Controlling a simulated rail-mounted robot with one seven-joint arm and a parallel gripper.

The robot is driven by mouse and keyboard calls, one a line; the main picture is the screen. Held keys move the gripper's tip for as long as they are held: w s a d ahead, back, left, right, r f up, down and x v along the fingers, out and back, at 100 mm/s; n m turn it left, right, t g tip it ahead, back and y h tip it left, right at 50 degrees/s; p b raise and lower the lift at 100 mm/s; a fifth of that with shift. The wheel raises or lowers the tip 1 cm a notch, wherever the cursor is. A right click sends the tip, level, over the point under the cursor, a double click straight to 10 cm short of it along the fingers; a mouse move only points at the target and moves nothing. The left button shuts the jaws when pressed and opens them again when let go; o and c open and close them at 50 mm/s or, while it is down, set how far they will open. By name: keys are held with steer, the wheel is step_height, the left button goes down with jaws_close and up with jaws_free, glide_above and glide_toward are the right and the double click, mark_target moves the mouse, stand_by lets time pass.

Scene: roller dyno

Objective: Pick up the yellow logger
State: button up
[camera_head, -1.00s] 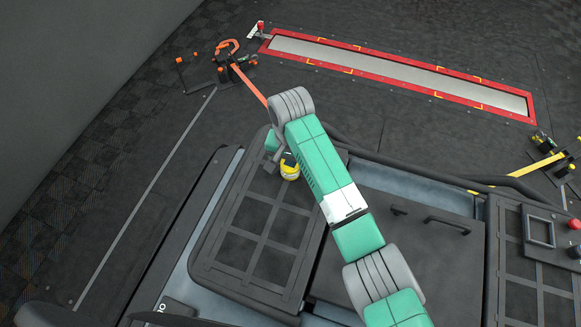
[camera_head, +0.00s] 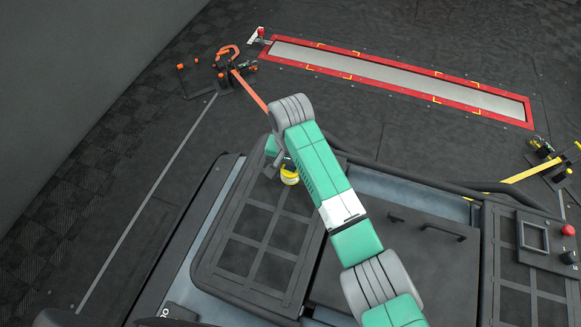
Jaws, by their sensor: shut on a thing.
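The yellow logger (camera_head: 289,177) is a small yellow piece with a pale top. It is at the far end of the black gridded tray (camera_head: 240,256), just left of my green arm. My gripper (camera_head: 284,168) is dark and small in this view, and it is shut on the logger from above. The arm's wrist hides part of the gripper. I cannot tell whether the logger touches the tray or is held a little above it.
A dark lidded panel with a handle (camera_head: 441,231) lies right of the tray. A control box with a red button (camera_head: 568,230) is at the far right. Orange (camera_head: 249,91) and yellow (camera_head: 532,171) straps run to floor anchors. A red-framed roller strip (camera_head: 400,78) lies beyond.

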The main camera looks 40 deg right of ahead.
mark_target(290, 172)
step_height(290, 172, up, 3)
steer(key=shift+r+p, duration=0.15)
steer(key=shift+p, duration=0.9)
steer(key=shift+s+a+p, duration=0.45)
steer(key=shift+a+p, duration=0.1)
steer(key=shift+p, duration=0.65)
steer(key=s+a+p, duration=0.9)
steer(key=p, duration=0.5)
steer(key=shift+s+a+r+p, duration=0.15)
steer(key=shift+s+a+p, duration=0.25)
steer(key=shift+s+a+f, duration=0.2)
steer(key=shift+s+a, duration=0.05)
steer(key=shift+s, duration=0.05)
